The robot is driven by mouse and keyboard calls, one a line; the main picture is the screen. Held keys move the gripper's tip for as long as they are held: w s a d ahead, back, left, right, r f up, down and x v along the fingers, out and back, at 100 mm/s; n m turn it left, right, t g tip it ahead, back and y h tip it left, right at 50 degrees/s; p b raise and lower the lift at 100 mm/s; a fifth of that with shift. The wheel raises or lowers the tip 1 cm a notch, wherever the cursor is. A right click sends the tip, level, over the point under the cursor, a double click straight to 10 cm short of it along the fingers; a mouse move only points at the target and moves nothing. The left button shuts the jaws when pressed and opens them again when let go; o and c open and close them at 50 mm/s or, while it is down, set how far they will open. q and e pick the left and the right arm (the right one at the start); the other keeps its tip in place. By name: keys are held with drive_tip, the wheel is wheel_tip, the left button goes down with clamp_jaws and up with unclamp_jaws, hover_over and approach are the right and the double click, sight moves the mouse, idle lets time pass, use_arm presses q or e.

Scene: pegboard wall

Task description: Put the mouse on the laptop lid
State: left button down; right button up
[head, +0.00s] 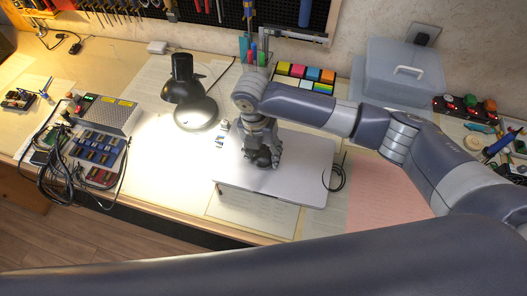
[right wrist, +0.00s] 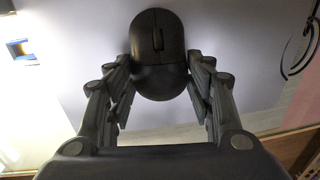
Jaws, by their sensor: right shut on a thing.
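The dark mouse (right wrist: 158,50) is between the two fingers of my right gripper (right wrist: 158,75) in the right wrist view, with a finger at each side of it. In the head view my right gripper (head: 262,158) points down over the pale grey laptop lid (head: 300,165), and the mouse is mostly hidden by the fingers. The lid also fills the background of the right wrist view (right wrist: 240,80). I cannot tell whether the mouse touches the lid. My left gripper is not in view.
A black desk lamp (head: 182,80) stands left of the laptop. A black cable (head: 338,176) lies at the lid's right edge. Colored sticky notes (head: 305,74) and a translucent box (head: 400,75) are behind. Electronics (head: 100,140) fill the left. Pink paper (head: 385,190) lies right.

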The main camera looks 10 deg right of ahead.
sight(258, 154)
drive_tip(key=o, duration=1.1)
drive_tip(key=shift+f, duration=0.1)
drive_tip(key=r, duration=0.4)
drive_tip(key=a+r+b, duration=0.1)
drive_tip(key=r, duration=0.7)
drive_tip(key=shift+w+a+r, duration=0.15)
drive_tip(key=shift+w, duration=0.15)
